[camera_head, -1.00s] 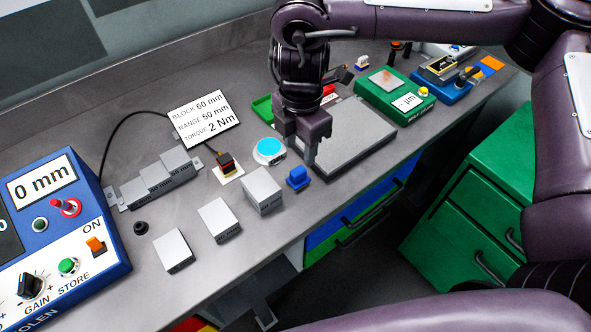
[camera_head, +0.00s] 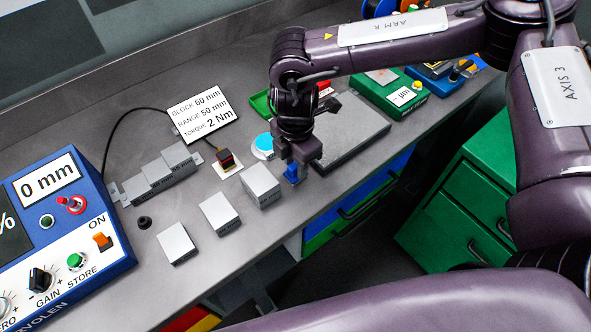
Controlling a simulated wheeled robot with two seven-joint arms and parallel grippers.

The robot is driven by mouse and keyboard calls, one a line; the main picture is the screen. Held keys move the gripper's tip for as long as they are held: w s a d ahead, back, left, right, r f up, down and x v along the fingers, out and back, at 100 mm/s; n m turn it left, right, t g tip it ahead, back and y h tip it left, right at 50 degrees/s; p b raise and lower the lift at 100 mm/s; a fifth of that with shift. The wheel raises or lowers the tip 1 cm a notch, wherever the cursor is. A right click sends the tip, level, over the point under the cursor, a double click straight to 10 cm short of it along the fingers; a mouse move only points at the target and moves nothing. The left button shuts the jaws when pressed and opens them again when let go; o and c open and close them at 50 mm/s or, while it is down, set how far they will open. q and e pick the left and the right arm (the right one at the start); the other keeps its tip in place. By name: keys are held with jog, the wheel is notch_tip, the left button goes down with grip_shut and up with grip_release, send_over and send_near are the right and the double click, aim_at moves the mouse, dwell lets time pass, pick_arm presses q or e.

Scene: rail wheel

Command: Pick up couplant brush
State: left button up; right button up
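A small blue block-like piece (camera_head: 291,173) stands near the front edge of the bench; it may be the couplant brush, but I cannot be sure. My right gripper (camera_head: 296,172) points down directly at it, with its fingers around or just beside it and partly hiding it. I cannot tell whether the fingers touch it or have closed. A round pot with a cyan top (camera_head: 264,145) sits just behind and left of the gripper, partly hidden. My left gripper is not in view.
Several grey metal blocks (camera_head: 220,213) stand left of the gripper. A dark grey plate (camera_head: 352,135) lies to the right, close to the gripper. A small probe on a white pad (camera_head: 226,163), a stepped block (camera_head: 160,178) and a blue instrument (camera_head: 60,235) are further left.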

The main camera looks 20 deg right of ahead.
aim_at(295, 164)
grip_shut()
notch_tip(295, 164, up, 8)
jog(key=shift+w+f+b, duration=0.1)
jog(key=shift+b, duration=0.95)
notch_tip(295, 164, up, 12)
jog(key=shift+p, duration=0.3)
jog(key=shift+c, duration=2.1)
grip_release()
jog(key=shift+c, duration=1.1)
